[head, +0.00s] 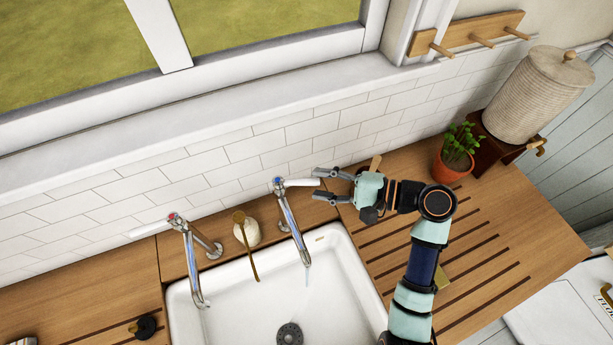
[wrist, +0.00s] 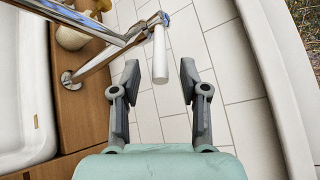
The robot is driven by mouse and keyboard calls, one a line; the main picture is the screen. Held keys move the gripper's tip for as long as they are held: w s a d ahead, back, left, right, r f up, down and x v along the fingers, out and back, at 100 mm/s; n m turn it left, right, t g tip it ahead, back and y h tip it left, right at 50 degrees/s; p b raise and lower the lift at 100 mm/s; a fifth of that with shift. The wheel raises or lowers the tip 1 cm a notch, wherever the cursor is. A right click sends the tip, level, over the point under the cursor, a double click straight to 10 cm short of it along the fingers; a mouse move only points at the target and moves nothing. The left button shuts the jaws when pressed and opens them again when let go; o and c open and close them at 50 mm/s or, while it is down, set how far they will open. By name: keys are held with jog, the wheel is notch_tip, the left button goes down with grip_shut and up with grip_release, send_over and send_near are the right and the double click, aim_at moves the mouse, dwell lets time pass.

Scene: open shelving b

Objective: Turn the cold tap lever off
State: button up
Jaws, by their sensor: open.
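The cold tap (head: 291,220) is the chrome tap with the blue mark, at the back of the sink. A thin stream of water shows under its spout. Its white lever (head: 301,182) points right, toward my gripper (head: 318,185). In the wrist view, the white lever (wrist: 160,56) reaches between the two open fingers of my gripper (wrist: 158,80), with a gap on each side. The fingers do not appear to touch it. The hot tap (head: 190,255), with a red mark, stands to the left with its white lever (head: 150,229) pointing left.
The white sink (head: 345,262) lies below the taps. A cream pot with a brush (head: 247,232) stands between them. The tiled wall (head: 250,150) is close behind. A potted plant (head: 455,155) stands right of my arm on the wooden drainboard (head: 490,240).

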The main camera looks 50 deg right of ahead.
aim_at(296, 182)
jog(key=x, duration=0.4)
grip_shut()
